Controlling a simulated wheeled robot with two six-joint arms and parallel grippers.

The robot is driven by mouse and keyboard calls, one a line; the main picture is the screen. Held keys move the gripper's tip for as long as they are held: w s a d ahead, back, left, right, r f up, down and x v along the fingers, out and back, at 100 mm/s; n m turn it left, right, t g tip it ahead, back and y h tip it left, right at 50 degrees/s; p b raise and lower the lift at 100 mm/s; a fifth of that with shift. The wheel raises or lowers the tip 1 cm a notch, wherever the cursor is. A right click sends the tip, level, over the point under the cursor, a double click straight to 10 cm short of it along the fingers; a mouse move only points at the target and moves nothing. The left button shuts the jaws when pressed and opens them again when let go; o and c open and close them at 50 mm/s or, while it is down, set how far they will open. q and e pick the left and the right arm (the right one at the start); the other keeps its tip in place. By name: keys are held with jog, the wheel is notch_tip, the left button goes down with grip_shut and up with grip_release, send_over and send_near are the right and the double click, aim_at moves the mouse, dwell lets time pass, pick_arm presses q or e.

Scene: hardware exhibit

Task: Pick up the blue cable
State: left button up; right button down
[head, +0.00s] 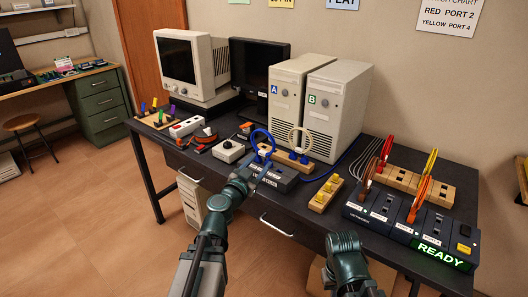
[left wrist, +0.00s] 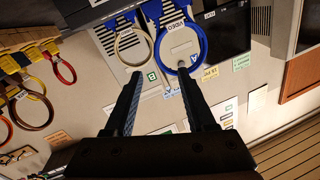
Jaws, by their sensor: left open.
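The blue cable (head: 262,133) stands up as a loop on a wooden block, behind a dark switch box. My left gripper (head: 256,168) is open and empty, just in front of the loop. In the wrist view its fingertips (left wrist: 160,72) are spread, the right one overlapping the ring's lower edge; contact is unclear. A cream cable loop (head: 291,135) stands to the right. My right arm is at the lower right; its fingers do not show.
The dark box (head: 284,182) sits beside the left gripper. Towers A (head: 285,117) and B (head: 325,130) stand behind. A yellow-button block (head: 322,196) and a ported unit (head: 372,214) with red and orange cables lie right. A grey joystick box (head: 228,154) is at left.

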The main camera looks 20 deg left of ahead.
aim_at(271, 150)
pick_arm(q)
jog(key=w, duration=0.3)
jog(key=w+d, duration=0.1)
jog(key=w, duration=0.4)
jog(key=shift+w+d, duration=0.15)
jog(key=shift+w, duration=0.15)
jog(key=shift+w+f, duration=0.25)
jog(key=shift+w, duration=0.2)
jog(key=w, duration=0.3)
jog(key=w+b, duration=0.1)
jog(key=shift+w+d+f, duration=0.15)
jog(key=shift+d+f, duration=0.1)
jog(key=shift+d, duration=0.05)
grip_shut()
